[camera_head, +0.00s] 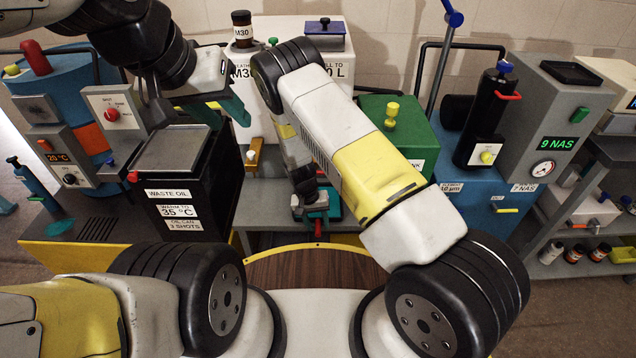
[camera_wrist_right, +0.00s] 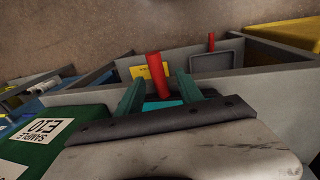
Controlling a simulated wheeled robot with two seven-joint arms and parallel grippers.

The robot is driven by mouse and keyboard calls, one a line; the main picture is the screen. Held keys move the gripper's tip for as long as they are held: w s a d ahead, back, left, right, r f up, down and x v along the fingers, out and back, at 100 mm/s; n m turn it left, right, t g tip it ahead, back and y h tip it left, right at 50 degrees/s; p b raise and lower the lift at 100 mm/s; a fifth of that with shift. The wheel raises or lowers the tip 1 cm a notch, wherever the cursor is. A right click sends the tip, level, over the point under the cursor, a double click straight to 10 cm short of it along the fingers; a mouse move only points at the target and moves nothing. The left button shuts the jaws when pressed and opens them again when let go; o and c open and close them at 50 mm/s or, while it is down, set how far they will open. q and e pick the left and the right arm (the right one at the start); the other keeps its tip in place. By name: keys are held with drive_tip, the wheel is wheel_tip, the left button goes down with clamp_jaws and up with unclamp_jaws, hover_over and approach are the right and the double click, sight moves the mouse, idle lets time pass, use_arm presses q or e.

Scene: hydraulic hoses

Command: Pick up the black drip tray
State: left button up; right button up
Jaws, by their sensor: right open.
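A shallow black tray (camera_head: 572,72) lies on top of the grey unit with the 9 NAS display, at the right of the head view. A dark, flat tray with a grey rim (camera_wrist_right: 213,63) shows beyond my right gripper in the wrist view; I cannot tell which is the drip tray. My right gripper (camera_wrist_right: 158,92) is open, its teal fingers apart and pointing at a low grey bench, with a red handle (camera_wrist_right: 157,70) seen between them. In the head view my right gripper (camera_head: 317,208) is partly hidden by its arm. My left gripper (camera_head: 195,108) is open and empty above the waste oil box.
The waste oil box (camera_head: 190,165) stands at the left. A green box (camera_head: 424,140) stands behind my right arm, and a blue unit (camera_head: 480,205) with a black cylinder (camera_head: 488,120) is to its right. Grey walls (camera_wrist_right: 95,90) border the bench compartments near my right gripper.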

drive_tip(key=shift+c, duration=0.4)
clamp_jaws()
idle(0.9)
